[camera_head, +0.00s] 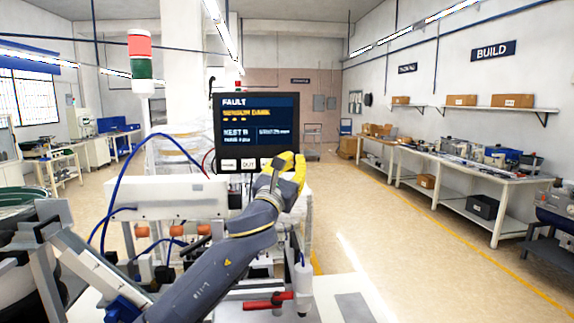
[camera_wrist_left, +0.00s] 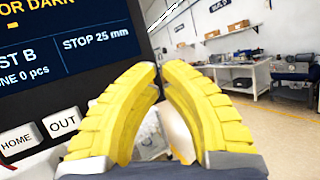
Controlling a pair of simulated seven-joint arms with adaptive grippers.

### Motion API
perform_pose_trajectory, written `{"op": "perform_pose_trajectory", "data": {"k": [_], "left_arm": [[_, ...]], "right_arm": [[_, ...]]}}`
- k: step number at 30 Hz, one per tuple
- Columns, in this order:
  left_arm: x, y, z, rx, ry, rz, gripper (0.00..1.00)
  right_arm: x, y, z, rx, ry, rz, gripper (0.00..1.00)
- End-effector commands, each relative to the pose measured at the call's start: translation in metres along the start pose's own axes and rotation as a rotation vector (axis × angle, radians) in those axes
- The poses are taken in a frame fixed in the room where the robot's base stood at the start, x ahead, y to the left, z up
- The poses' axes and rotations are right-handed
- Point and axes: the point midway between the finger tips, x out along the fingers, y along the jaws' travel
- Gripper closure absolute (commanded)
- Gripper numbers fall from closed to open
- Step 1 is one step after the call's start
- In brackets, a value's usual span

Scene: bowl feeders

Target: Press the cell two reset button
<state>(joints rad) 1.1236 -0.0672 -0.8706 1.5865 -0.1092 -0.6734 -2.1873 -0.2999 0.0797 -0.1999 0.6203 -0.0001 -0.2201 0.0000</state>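A black control panel (camera_head: 255,113) stands at the middle of the head view, with a lit screen reading FAULT and an orange line below it. White buttons run along its lower edge: HOME (camera_wrist_left: 17,139) and OUT (camera_wrist_left: 62,122) are readable. Further buttons to the right are hidden behind my left gripper, and no reset label is readable. My left gripper (camera_head: 294,160) has yellow ribbed fingers brought together, with nothing held. It is at the panel's lower right corner in the head view; contact cannot be told. My right gripper is not in view.
A red-and-green stack light (camera_head: 141,62) stands left of the panel. A white machine housing (camera_head: 165,197) with blue hoses is below it. A red-handled clamp (camera_head: 268,301) is near the front. A long workbench (camera_head: 450,163) lines the right wall; the floor before it is clear.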

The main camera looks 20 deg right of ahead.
Motion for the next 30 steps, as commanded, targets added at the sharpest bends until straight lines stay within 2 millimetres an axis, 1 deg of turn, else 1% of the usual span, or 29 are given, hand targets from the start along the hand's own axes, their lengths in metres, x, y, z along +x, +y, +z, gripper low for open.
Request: {"op": "perform_pose_trajectory", "data": {"k": [21, 30], "left_arm": [[0.0000, 0.0001, -0.0001, 0.000, 0.000, 0.000, 1.00], [0.0051, 0.0032, -0.0021, 0.002, 0.000, 0.001, 1.00]], "right_arm": [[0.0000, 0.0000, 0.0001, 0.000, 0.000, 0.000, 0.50], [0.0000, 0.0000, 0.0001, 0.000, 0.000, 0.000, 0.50]]}}
